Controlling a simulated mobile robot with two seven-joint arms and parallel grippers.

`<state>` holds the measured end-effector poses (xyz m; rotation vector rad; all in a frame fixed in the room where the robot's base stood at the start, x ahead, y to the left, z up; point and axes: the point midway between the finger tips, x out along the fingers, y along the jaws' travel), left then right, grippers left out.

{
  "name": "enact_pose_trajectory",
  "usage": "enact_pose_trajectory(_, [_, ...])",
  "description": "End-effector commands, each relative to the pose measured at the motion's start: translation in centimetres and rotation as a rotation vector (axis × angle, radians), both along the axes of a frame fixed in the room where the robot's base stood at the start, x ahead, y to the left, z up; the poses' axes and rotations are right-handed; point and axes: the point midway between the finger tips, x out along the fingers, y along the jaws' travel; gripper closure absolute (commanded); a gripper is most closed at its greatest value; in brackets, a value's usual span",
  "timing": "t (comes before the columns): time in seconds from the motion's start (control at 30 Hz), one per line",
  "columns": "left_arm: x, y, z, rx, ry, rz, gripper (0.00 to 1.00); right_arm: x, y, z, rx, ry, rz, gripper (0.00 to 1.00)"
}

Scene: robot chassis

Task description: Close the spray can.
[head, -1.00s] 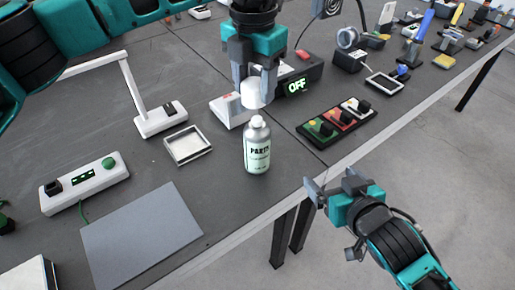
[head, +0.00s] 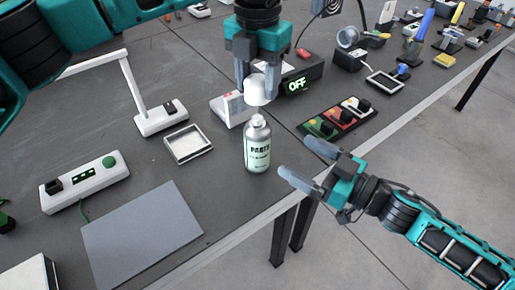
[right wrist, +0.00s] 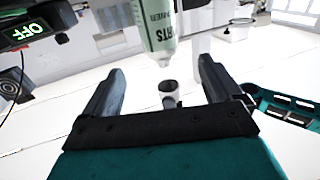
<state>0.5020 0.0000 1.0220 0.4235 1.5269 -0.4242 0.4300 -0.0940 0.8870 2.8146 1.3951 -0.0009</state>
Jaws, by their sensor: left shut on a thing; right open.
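The spray can (head: 257,150) is a silver can with a pale green label. It stands upright on the dark table near the front edge, its white nozzle (head: 258,119) uncovered. My left gripper (head: 257,84) points down and is shut on the white cap (head: 257,92), just above the nozzle with a small gap. My right gripper (head: 308,165) is open and empty, to the right of the can by the table's edge, fingers toward it. In the right wrist view, part of the can (right wrist: 158,25) shows beyond the open fingers (right wrist: 162,70).
Behind the can are a white-based device (head: 230,110) and a black box with a green OFF display (head: 296,84). A switch panel (head: 338,118) lies to the right. A shallow tray (head: 188,145) and a grey mat (head: 140,235) lie to the left.

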Motion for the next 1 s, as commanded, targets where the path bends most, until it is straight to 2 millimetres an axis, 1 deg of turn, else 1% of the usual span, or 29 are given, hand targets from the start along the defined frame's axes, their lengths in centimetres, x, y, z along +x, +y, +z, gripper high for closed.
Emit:
enact_pose_trajectory(0.17, [0.0,0.0,0.0,0.000,0.000,0.000,0.77,0.1,0.1,0.0,0.001,-0.001,-0.001,0.08])
enact_pose_trajectory(0.27, [0.0,0.0,0.0,0.000,0.000,0.000,0.77,0.5,0.7,0.0,0.003,-0.001,-0.001,0.08])
enact_pose_trajectory(0.37, [0.0,0.0,0.0,0.000,0.000,0.000,0.77,1.4,1.8,0.1,0.002,-0.004,-0.001,0.08])
enact_pose_trajectory(0.6, [0.0,0.0,0.0,0.000,0.000,0.000,0.77,4.2,5.6,0.2,0.003,-0.005,-0.001,0.08])
enact_pose_trajectory(0.73, [0.0,0.0,0.0,0.000,0.000,0.000,0.77,5.6,7.4,0.1,0.002,-0.003,-0.001,0.08])
enact_pose_trajectory(0.9, [0.0,0.0,0.0,0.000,0.000,0.000,0.77,6.8,8.9,0.0,0.002,0.000,-0.002,0.08])
enact_pose_trajectory(1.0, [0.0,0.0,0.0,0.000,0.000,0.000,0.77,7.1,9.4,0.0,0.001,-0.001,-0.002,0.08])
